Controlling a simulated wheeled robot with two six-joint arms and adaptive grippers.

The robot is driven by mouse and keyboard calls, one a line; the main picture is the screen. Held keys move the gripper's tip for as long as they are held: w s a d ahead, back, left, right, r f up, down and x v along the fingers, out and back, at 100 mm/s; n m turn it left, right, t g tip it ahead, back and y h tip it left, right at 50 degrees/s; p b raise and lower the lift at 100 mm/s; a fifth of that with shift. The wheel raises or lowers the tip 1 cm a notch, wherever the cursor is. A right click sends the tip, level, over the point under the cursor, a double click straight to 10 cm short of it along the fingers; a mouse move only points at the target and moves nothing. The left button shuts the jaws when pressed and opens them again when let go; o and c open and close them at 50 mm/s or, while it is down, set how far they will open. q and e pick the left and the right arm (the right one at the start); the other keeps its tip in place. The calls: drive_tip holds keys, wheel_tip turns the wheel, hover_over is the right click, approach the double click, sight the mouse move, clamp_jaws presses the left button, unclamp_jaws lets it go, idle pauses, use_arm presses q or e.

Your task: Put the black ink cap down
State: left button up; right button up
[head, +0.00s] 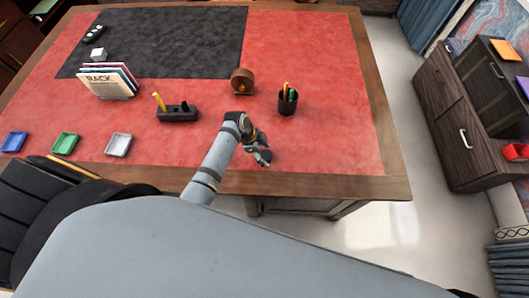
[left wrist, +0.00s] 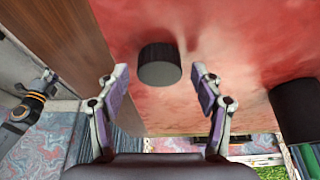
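The black ink cap (left wrist: 160,66) is a short dark cylinder on the red leather desk top, seen in the left wrist view. My left gripper (left wrist: 160,77) is open, with one finger on each side of the cap and a visible gap on both sides. The same gripper (head: 263,157) shows in the head view, low over the desk near its front edge. The cap cannot be made out there. Part of my other arm shows at the left of the left wrist view, but its fingers cannot be made out.
A dark pen cup (head: 288,103) stands behind and right of the gripper. A black pen stand (head: 178,114) and a round brown object (head: 242,80) are farther back. Blue (head: 14,142), green (head: 65,143) and white (head: 118,145) trays sit at front left. The front right leather is clear.

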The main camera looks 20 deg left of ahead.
use_arm(q)
drive_tip(key=shift+r, duration=0.15)
drive_tip(key=v, duration=1.2)
drive_tip(key=shift+b, duration=0.4)
drive_tip(key=shift+s+a, duration=0.1)
drive_tip(key=shift+a, duration=0.05)
